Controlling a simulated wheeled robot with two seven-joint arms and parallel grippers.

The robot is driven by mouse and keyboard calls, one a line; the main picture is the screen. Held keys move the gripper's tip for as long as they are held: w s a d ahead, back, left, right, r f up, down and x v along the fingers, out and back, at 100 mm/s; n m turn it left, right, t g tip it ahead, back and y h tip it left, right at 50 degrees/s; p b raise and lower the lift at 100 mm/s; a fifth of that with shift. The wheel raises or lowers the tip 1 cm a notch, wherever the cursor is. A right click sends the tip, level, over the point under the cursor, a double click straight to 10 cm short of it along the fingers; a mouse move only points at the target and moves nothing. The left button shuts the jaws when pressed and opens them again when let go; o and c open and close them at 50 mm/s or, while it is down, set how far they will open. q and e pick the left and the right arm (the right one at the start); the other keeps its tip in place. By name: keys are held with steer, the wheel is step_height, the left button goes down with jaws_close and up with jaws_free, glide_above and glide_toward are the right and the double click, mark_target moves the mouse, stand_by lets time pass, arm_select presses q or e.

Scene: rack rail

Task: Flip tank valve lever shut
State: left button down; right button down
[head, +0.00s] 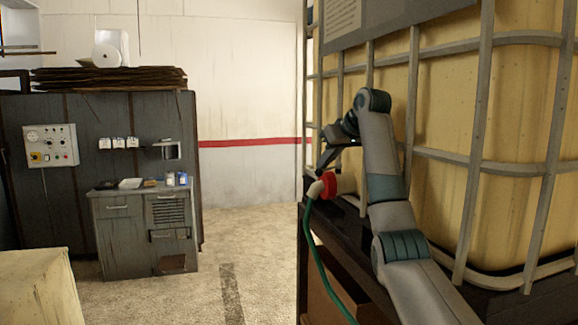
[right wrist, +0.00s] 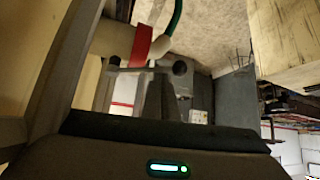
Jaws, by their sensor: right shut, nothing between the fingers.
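A yellowish tank (head: 435,130) in a grey metal cage stands at the right in the head view. Its valve has a red collar (head: 329,186) and a pale spout, with a green hose (head: 318,255) hanging from it. In the right wrist view the red collar (right wrist: 141,46) shows just beyond the fingers. My right gripper (head: 321,167) is shut and empty, just above the valve. I cannot tell whether it touches the valve. The lever cannot be made out clearly, so its position is unclear. My left gripper is not in view.
The tank rests on a dark stand (head: 350,285). The cage bars (head: 410,110) run close beside my right arm. A grey cabinet (head: 145,230) with small items stands at the left, and a pale box (head: 38,290) at lower left. The floor between is clear.

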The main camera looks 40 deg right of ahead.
steer(key=shift+s+d, duration=0.65)
steer(key=shift+s, duration=0.35)
steer(key=shift+f, duration=0.1)
